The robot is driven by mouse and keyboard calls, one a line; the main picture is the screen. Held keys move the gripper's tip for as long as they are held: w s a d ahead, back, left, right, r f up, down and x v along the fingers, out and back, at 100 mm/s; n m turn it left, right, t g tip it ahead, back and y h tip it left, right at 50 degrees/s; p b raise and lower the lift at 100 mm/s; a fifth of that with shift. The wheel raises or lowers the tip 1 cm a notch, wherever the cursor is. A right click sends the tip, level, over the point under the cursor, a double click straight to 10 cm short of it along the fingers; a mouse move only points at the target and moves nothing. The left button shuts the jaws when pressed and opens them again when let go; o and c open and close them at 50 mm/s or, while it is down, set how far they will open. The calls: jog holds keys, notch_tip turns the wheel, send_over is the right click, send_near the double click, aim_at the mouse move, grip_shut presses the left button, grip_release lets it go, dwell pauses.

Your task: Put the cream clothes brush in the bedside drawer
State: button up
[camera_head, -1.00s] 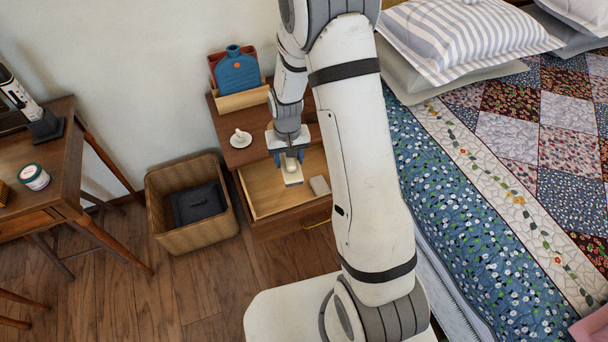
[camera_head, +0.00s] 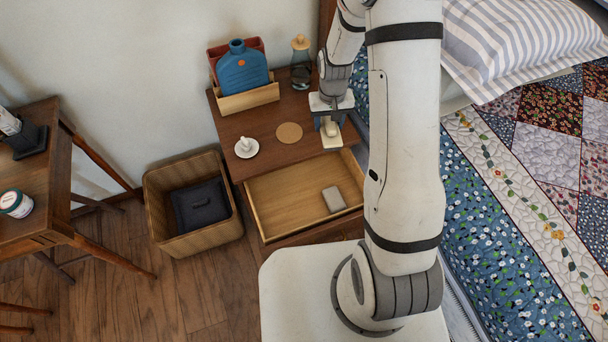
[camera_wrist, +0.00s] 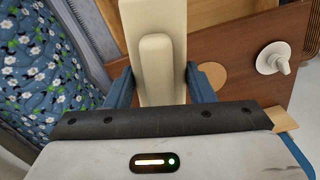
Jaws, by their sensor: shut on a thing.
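My gripper (camera_head: 329,116) is shut on the cream clothes brush (camera_head: 331,134), above the right part of the nightstand top. In the wrist view the brush (camera_wrist: 157,60) stands out between the blue fingers (camera_wrist: 155,88), its raised handle facing the camera. The bedside drawer (camera_head: 262,212) is pulled open in front of and below the brush. A small grey-beige block (camera_head: 333,199) lies inside it on the right. The drawer's right front corner is partly hidden by my arm.
On the nightstand top (camera_head: 262,127) are a round cork coaster (camera_head: 289,133), a white saucer with a small white piece (camera_head: 246,147), a glass carafe (camera_head: 301,62) and a wooden holder with a blue bottle (camera_head: 242,69). A wicker basket (camera_head: 157,212) stands left; the bed (camera_head: 490,250) is right.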

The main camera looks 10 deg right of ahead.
aim_at(309, 200)
jog(key=shift+w+d, duration=0.3)
jog(key=shift+d, duration=0.8)
jog(key=shift+f+b, duration=0.2)
jog(key=shift+b, duration=0.15)
jog(key=s+a+f+n+b, duration=0.3)
jog(key=s+a+f+b, duration=0.65)
jog(key=b, duration=0.75)
jog(key=f+b, duration=0.4)
jog(key=f, duration=0.2)
jog(key=w+f+b, duration=0.1)
jog(key=f+b, duration=0.4)
jog(key=f, duration=0.2)
jog(key=d+f+b, duration=0.1)
jog(key=f+b, duration=0.3)
jog(key=f, duration=0.2)
jog(key=shift+w+f+b, duration=0.15)
jog(key=shift+b, duration=0.2)
